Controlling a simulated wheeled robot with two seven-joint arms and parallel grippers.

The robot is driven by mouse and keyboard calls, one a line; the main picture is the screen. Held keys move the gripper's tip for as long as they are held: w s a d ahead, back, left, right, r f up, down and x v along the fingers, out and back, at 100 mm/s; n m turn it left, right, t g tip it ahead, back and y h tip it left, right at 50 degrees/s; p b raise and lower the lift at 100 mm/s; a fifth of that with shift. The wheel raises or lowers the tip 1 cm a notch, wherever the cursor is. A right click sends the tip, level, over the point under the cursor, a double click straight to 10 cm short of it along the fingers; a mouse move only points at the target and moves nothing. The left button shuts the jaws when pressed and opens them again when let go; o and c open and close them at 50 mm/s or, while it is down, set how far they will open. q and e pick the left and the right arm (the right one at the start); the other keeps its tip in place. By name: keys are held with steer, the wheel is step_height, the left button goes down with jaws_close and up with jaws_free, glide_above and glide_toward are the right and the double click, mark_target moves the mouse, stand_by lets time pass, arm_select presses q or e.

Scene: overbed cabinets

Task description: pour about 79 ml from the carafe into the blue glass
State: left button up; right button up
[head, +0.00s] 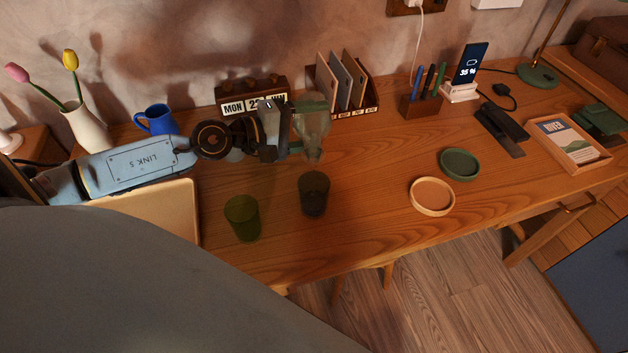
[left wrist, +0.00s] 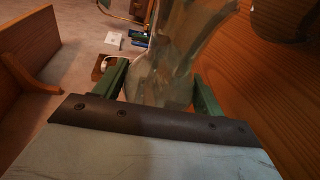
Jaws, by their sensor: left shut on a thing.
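The clear glass carafe (head: 314,121) is held above the desk near its back, behind the dark glass. It is tilted, with its narrower part low and toward the front in the head view. My left gripper (head: 300,128) is shut on it; the left wrist view shows the carafe (left wrist: 160,85) between the green fingers. I cannot make out the liquid level or any stream. The dark, bluish-grey glass (head: 314,194), the likeliest blue glass, stands upright on the desk, apart from the carafe. A green glass (head: 242,218) stands to its left. My right gripper is not in view.
A tan tray (head: 150,208) lies under my left arm. A blue mug (head: 157,119), calendar block (head: 250,97) and file holder (head: 343,88) stand at the back. A cork-coloured dish (head: 432,197) and green dish (head: 460,164) lie to the right. Desk between glasses and dishes is clear.

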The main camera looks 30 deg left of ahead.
arm_select(q)
steer(key=shift+r, duration=0.25)
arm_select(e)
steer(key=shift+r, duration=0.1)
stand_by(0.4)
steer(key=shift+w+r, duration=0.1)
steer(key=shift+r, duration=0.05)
